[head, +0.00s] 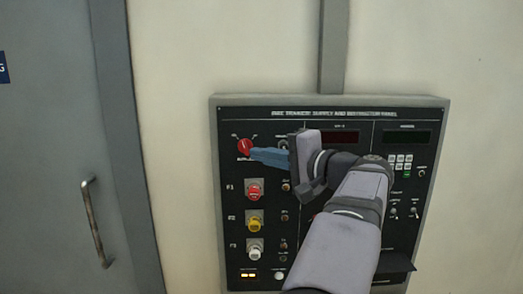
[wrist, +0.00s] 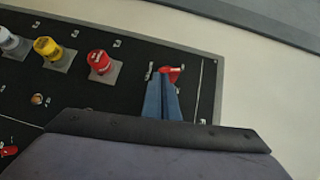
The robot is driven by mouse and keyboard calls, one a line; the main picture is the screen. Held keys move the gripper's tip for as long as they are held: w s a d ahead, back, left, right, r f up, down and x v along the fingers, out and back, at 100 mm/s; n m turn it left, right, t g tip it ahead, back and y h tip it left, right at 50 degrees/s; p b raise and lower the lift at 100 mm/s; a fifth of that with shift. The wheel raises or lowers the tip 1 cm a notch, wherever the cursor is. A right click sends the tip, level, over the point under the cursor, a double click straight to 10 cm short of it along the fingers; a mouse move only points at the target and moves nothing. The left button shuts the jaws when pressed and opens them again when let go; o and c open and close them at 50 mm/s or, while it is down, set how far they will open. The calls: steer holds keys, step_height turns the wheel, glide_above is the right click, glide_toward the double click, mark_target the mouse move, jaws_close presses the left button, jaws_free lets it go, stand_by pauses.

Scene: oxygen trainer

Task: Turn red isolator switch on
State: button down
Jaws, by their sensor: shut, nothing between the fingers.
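The red isolator switch (head: 245,147) is a rotary knob at the upper left of the black control panel (head: 330,190). In the wrist view the red switch (wrist: 173,73) shows just beyond my fingertips, partly hidden by them. My gripper (head: 254,154) has blue fingers and is shut and empty. In the wrist view its closed fingers (wrist: 162,80) reach up to the switch. The tips are at or very close to the knob; I cannot tell if they touch it. The exact angle of the knob is too small to read.
Below the switch stand a red knob (head: 254,190), a yellow knob (head: 255,222) and a white knob (head: 255,249). A keypad (head: 400,163) and dark displays are at the right. A grey door with a handle (head: 95,222) is at the left.

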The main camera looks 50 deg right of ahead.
mark_target(242, 151)
steer(key=shift+w+a+f+m+t+b, duration=0.1)
steer(key=shift+f+m+t+b, duration=0.35)
steer(key=shift+b, duration=1.25)
steer(key=shift+w+a+f+m+t+b, duration=0.1)
steer(key=shift+m+t+b, duration=0.65)
steer(key=shift+b, duration=0.95)
steer(key=shift+w+a+f+m+t+b, duration=0.1)
steer(key=shift+f+m+t+b, duration=0.35)
steer(key=shift+b, duration=1.25)
steer(key=shift+w+a+f+m+t+h+b, duration=0.15)
steer(key=shift+m+t+h+b, duration=0.55)
steer(key=shift+b, duration=0.75)
steer(key=shift+w+a+m+t+h+b, duration=0.1)
steer(key=shift+m+t+h+b, duration=0.15)
steer(key=shift+m+b, duration=0.95)
steer(key=shift+w+a+f+m+t+h+b, duration=0.15)
steer(key=shift+m+t+h+b, duration=0.45)
steer(key=shift+b, duration=1.05)
steer(key=shift+w+a+f+b, duration=0.1)
steer(key=shift+w+f+b, duration=0.1)
steer(key=shift+b, duration=1.1)
